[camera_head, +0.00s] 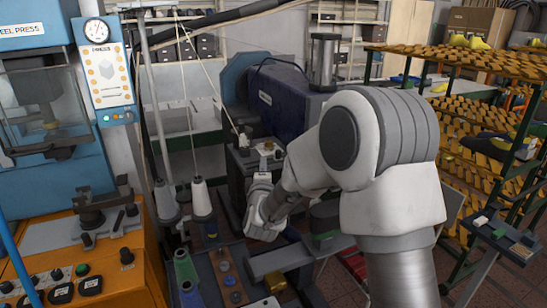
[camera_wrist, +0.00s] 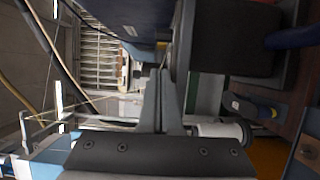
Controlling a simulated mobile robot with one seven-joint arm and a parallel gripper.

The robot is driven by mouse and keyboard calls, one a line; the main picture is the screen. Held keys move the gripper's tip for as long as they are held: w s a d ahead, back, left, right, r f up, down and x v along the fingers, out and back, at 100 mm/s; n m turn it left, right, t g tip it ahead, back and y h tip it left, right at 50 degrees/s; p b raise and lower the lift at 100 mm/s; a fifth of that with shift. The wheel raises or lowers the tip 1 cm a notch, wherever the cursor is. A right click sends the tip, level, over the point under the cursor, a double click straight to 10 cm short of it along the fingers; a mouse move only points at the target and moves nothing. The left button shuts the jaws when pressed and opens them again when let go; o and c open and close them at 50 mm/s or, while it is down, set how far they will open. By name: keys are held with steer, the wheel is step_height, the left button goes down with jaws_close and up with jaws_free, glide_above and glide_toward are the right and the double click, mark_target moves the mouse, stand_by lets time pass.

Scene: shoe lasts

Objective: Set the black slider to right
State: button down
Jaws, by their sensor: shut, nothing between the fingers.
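I cannot pick out the black slider with certainty in either view. A dark machine block (camera_head: 252,170) with small fittings on its top stands in front of my gripper (camera_head: 263,168) in the head view. My white wrist hides part of that block. In the wrist view, my gripper (camera_wrist: 162,75) has its two grey fingers together, with nothing seen between them. The fingertips are close to the machine, but I cannot tell whether they touch it.
A blue machine housing (camera_head: 288,105) stands behind the block. White thread cones (camera_head: 201,197) stand left of my wrist. An orange machine base (camera_head: 110,262) is at left, and racks of wooden lasts (camera_head: 480,125) fill the right. Open floor shows at lower right.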

mark_target(273, 161)
steer(key=shift+w+d+p, duration=0.4)
steer(key=shift+w+d, duration=0.9)
steer(key=shift+d, duration=0.1)
steer(key=d, duration=0.1)
steer(key=w+d+b, duration=0.1)
steer(key=d, duration=0.1)
steer(key=d+b, duration=0.1)
steer(key=shift+w+d, duration=0.2)
steer(key=shift+w, duration=0.15)
steer(key=shift+b, duration=0.35)
